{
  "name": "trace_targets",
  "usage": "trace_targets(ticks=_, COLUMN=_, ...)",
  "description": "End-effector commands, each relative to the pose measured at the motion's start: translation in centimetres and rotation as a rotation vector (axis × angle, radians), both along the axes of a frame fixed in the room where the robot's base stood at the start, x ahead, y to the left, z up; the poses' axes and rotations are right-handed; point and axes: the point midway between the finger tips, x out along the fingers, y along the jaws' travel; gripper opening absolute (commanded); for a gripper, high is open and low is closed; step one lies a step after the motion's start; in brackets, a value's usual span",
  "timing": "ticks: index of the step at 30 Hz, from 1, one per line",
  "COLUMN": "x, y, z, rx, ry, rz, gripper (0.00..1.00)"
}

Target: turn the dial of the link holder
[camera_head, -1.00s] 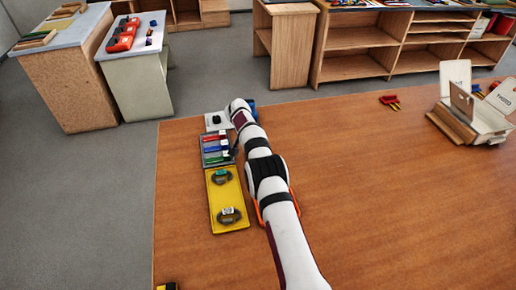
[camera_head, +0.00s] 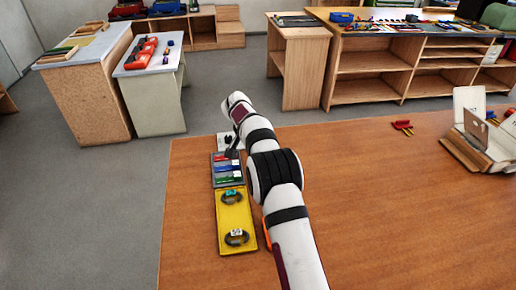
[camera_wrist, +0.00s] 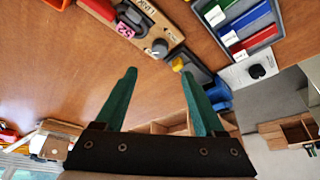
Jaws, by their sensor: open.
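The link holder (camera_wrist: 172,36), a wooden strip with a printed label that seems to read LINK, shows at the top of the wrist view. Its dark round dial (camera_wrist: 160,47) sits near its end, beside a pink tag marked 52. My gripper (camera_wrist: 158,72) is open, with two green fingers spread and nothing between them. In the picture the dial lies just beyond the fingertips, roughly centred between them; I cannot tell the depth. In the head view my arm hides the holder, and the fingers are not clear.
A dark box with a yellow knob (camera_wrist: 178,64) and a blue part (camera_wrist: 218,92) lie close by the right finger. A white plate with a black knob (camera_wrist: 257,71) and a grey tray (camera_wrist: 266,37) of coloured pieces are beside. A yellow tray (camera_head: 222,220) lies nearer.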

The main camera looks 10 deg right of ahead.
Motion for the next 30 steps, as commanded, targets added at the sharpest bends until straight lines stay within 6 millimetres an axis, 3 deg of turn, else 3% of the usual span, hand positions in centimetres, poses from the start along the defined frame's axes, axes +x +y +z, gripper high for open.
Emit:
trace_targets(ticks=3, x=-0.6, y=0.8, z=2.5, rx=0.000, ry=-0.003, rz=0.001, gripper=0.71)
trace_targets(ticks=6, x=-0.9, y=1.2, z=3.6, rx=0.000, ry=-0.001, rz=0.000, gripper=0.71)
trace_targets(ticks=16, x=-1.1, y=1.3, z=4.1, rx=-0.001, ry=0.001, rz=0.001, gripper=0.71)
trace_targets(ticks=18, x=-1.5, y=1.4, z=3.4, rx=-0.045, ry=0.037, rz=0.066, gripper=0.71)
trace_targets(ticks=20, x=-2.5, y=1.7, z=1.8, rx=-0.172, ry=0.145, rz=0.264, gripper=0.71)
trace_targets(ticks=24, x=-5.7, y=3.0, z=-2.5, rx=-0.689, ry=0.679, rz=1.121, gripper=0.71)
trace_targets(ticks=27, x=-6.6, y=4.9, z=-3.9, rx=-1.023, ry=1.124, rz=1.687, gripper=0.71)
trace_targets(ticks=30, x=-7.0, y=7.1, z=-4.7, rx=-1.256, ry=1.495, rz=2.046, gripper=0.71)
